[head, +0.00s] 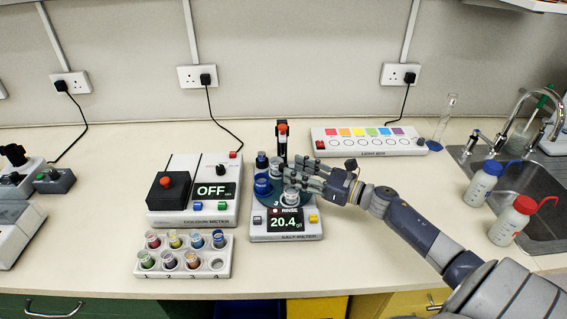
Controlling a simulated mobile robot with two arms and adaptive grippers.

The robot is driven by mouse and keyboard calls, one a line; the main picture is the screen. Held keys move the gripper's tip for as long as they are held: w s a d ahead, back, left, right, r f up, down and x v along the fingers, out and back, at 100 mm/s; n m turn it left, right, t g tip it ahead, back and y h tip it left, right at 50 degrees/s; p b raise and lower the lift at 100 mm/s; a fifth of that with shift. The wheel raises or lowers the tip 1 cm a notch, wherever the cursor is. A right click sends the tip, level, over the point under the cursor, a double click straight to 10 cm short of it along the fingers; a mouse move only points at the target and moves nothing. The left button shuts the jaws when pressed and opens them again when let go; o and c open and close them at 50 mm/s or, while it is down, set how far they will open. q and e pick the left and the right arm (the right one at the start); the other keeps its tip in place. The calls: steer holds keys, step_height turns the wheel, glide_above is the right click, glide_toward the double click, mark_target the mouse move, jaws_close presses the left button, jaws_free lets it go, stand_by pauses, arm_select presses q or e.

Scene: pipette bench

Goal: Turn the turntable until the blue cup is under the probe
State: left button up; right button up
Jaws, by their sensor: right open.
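The turntable (334,199) is a dark teal disc on top of the salt meter (286,238). The blue cup (262,187) stands at the left edge of the disc. A pale grey cup (290,197) stands at its front. The probe stand (282,140) is a black post with an orange-red top, rising behind the disc; the probe's tip is hard to make out. My right gripper (292,178) is open over the right and middle of the disc, its fingers pointing left and hiding part of it. I cannot tell whether it touches anything. My left gripper is not in view.
The colour meter (193,220), reading OFF, stands left of the salt meter, which reads 20.4. A rack (183,273) of sample vials is in front. A light box (366,148) lies behind on the right. Wash bottles (511,219) and a sink are at the right.

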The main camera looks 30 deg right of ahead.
mark_target(283, 165)
steer(key=shift+p+x, duration=0.6)
steer(key=shift+x, duration=1.9)
jaws_close()
